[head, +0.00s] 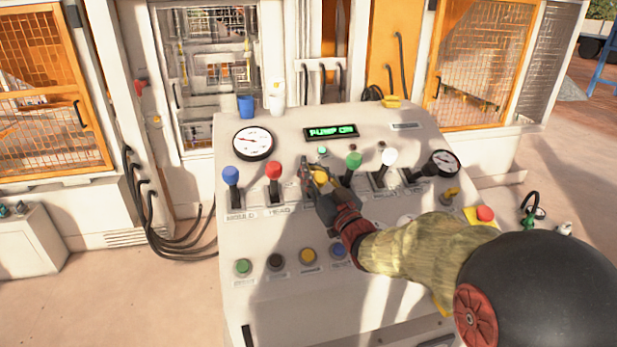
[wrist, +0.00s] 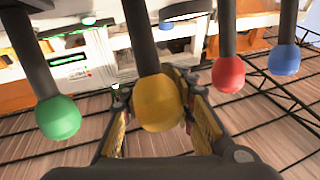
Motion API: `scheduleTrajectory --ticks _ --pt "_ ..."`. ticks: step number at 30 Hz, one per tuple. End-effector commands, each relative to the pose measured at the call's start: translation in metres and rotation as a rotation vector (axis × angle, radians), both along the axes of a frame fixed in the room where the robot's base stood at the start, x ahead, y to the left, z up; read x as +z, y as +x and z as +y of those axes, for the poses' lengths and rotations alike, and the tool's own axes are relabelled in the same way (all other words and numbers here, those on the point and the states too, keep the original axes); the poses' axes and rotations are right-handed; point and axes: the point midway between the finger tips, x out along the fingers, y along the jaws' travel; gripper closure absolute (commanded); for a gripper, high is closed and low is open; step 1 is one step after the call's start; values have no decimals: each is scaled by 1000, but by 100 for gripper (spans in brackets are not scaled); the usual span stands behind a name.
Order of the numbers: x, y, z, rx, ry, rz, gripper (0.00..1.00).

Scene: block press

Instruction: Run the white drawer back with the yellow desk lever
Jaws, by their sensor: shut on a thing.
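The yellow desk lever's round knob (head: 320,177) stands in the middle of the lever row on the sloping desk. My gripper (head: 316,181) reaches it from the lower right and is shut on it. In the wrist view the yellow knob (wrist: 158,103) sits between the two fingers of my gripper (wrist: 155,92), with its dark stem running up out of the picture. The fingers hide part of the lever in the head view. I cannot make out the white drawer in either view.
Red (head: 274,170) and blue (head: 231,175) levers stand left of my gripper; green (head: 354,161) and white (head: 389,157) ones stand right. The display (head: 331,131) reads "PUMP ON". A red button (head: 485,213) is at the desk's right. Mesh-windowed machines stand behind.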

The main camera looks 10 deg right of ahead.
Motion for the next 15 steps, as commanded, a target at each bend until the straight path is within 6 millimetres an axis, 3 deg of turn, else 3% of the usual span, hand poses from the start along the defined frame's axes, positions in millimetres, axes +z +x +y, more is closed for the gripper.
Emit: scheduleTrajectory --ticks 1,15 --pt "-7 -2 -2 -3 2 -14 100" --pt "-8 -13 -2 -5 2 -99 100"
